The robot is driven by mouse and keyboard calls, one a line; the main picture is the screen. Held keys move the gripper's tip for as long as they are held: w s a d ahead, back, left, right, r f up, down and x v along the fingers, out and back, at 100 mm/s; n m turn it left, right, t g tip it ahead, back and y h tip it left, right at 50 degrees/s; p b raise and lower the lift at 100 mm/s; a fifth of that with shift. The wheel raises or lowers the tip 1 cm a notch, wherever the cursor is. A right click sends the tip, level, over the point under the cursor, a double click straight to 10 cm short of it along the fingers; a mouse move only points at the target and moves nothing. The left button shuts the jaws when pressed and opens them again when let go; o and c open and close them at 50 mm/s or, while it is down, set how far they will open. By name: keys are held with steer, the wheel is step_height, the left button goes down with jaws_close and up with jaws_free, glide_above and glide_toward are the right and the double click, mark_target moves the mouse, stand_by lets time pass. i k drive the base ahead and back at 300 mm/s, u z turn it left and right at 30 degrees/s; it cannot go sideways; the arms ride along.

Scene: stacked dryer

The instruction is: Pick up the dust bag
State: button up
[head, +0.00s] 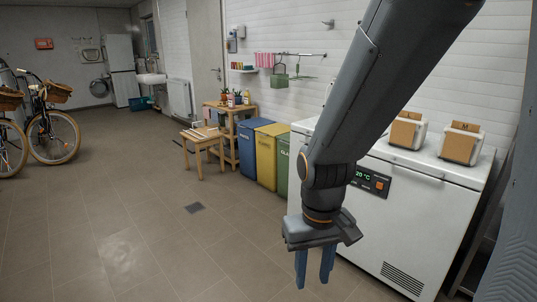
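No object in the head view can be told for certain as the dust bag. Two white objects with brown card-like fronts stand on the white chest freezer (430,225), a left one (404,132) and a right one (460,145); I cannot tell whether either is a dust bag. My gripper (314,284) points down in front of the freezer, with its blue fingers apart and nothing visible between them. It is lower than the freezer top and to the left of both objects. My arm hides part of the freezer.
Blue (253,148), yellow (270,156) and green (283,172) bins stand along the wall left of the freezer. A small wooden table (200,137) and shelf (229,112) stand beyond them. A bicycle (52,135) is at the far left. The tiled floor (110,220) is open.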

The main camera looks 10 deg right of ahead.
mark_target(461, 143)
steer(key=z, duration=0.4)
steer(key=i, duration=1.25)
steer(key=z, duration=0.5)
